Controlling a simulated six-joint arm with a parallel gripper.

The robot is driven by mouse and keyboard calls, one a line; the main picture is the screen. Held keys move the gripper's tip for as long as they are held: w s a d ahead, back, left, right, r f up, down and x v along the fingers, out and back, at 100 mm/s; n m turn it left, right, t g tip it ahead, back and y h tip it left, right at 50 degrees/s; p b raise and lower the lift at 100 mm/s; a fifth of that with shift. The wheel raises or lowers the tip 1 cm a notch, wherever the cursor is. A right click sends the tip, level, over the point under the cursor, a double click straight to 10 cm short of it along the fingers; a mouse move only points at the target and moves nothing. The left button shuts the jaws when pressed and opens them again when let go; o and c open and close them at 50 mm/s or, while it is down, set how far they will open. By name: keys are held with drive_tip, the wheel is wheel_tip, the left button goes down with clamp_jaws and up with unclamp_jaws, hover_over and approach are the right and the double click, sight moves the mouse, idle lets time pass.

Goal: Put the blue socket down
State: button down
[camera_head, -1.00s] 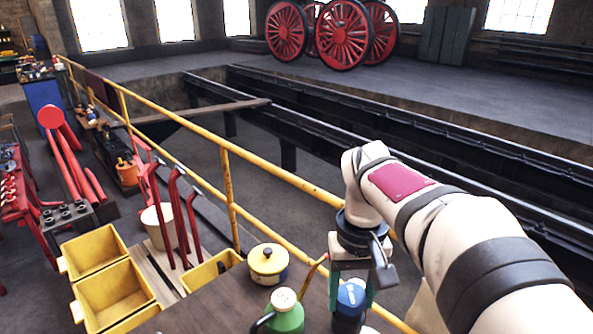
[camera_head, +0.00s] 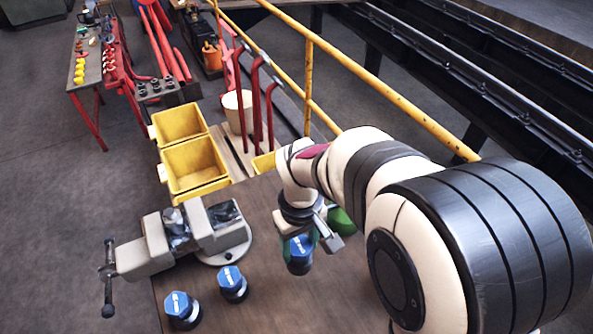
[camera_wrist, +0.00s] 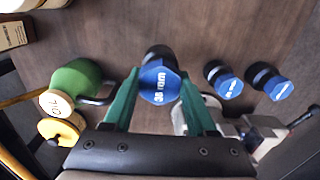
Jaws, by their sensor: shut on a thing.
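My gripper (camera_head: 300,238) is shut on a blue socket (camera_head: 298,262) above the wooden bench. In the wrist view this socket (camera_wrist: 160,84) sits between the green fingers, with white "mm" lettering on its blue end and a dark body. Whether its base touches the bench I cannot tell. Two similar blue-topped sockets stand on the bench, a near one (camera_head: 181,306) and one farther back (camera_head: 232,280). They also show right of the fingers in the wrist view, one nearer (camera_wrist: 225,82) and one farther (camera_wrist: 274,84).
A grey vise (camera_head: 160,245) is clamped at the bench's left side. Yellow bins (camera_head: 192,165) are beyond the bench (camera_head: 270,305). Bare wood lies around the held socket.

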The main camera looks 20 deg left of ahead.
drive_tip(key=shift+s+a+f, duration=0.25)
drive_tip(key=shift+a+f, duration=0.9)
drive_tip(key=shift+f, duration=0.2)
drive_tip(key=shift+s+a+f, duration=0.2)
drive_tip(key=shift+a+f, duration=0.9)
drive_tip(key=shift+f, duration=0.25)
drive_tip(key=shift+s+a+f, duration=0.25)
drive_tip(key=shift+a+f, duration=0.9)
drive_tip(key=shift+f, duration=0.2)
drive_tip(key=shift+c, duration=1)
unclamp_jaws()
drive_tip(key=shift+f, duration=0.15)
